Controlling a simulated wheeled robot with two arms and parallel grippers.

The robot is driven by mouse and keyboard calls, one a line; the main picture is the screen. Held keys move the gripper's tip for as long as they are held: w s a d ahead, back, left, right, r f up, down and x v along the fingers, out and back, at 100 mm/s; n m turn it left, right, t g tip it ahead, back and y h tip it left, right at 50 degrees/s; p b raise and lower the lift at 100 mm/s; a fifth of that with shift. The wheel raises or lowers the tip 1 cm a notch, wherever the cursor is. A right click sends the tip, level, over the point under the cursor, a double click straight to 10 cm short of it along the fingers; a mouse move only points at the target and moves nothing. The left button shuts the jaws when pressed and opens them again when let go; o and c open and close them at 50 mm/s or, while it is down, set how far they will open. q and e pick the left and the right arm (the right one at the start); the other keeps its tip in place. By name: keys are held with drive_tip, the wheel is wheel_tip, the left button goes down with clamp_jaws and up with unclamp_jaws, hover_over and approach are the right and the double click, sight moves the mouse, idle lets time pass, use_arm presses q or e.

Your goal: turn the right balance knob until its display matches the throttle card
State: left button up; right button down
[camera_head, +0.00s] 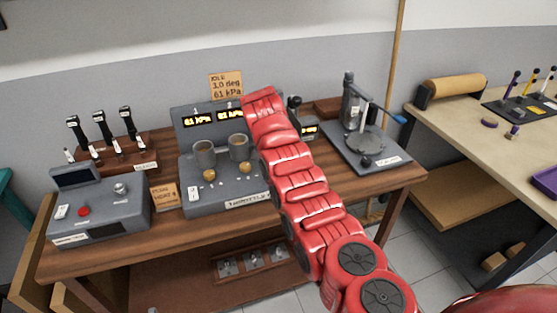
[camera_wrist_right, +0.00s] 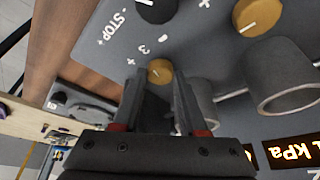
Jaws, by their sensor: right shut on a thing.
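The grey throttle unit (camera_head: 222,193) stands on the wooden bench. Its gold knobs, one of them at the left (camera_head: 209,175), sit below grey cylinders. The throttle card (camera_head: 226,86) behind it reads "IDLE 3.0 deg 61 kPa". The two visible displays (camera_head: 200,119) appear to read 61 kPa; my red right arm covers the unit's right part and its display. In the wrist view my right gripper (camera_wrist_right: 158,88) is shut on a gold knob (camera_wrist_right: 159,71) by the marking "3", with plus and minus signs beside it. My left gripper is out of view.
A grey box with a red button (camera_head: 83,211) and a rack of black levers (camera_head: 103,128) stand left. A grey stand (camera_head: 368,145) is at the right. In the wrist view another gold knob (camera_wrist_right: 257,15), a black knob (camera_wrist_right: 157,8) and a cylinder (camera_wrist_right: 282,82) are close by.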

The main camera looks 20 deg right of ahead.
idle(0.4)
drive_tip(key=shift+c, duration=2.2)
unclamp_jaws()
drive_tip(key=b+v, duration=0.3)
drive_tip(key=v, duration=1.4)
drive_tip(key=shift+w, duration=0.25)
drive_tip(key=shift+s+r, duration=0.2)
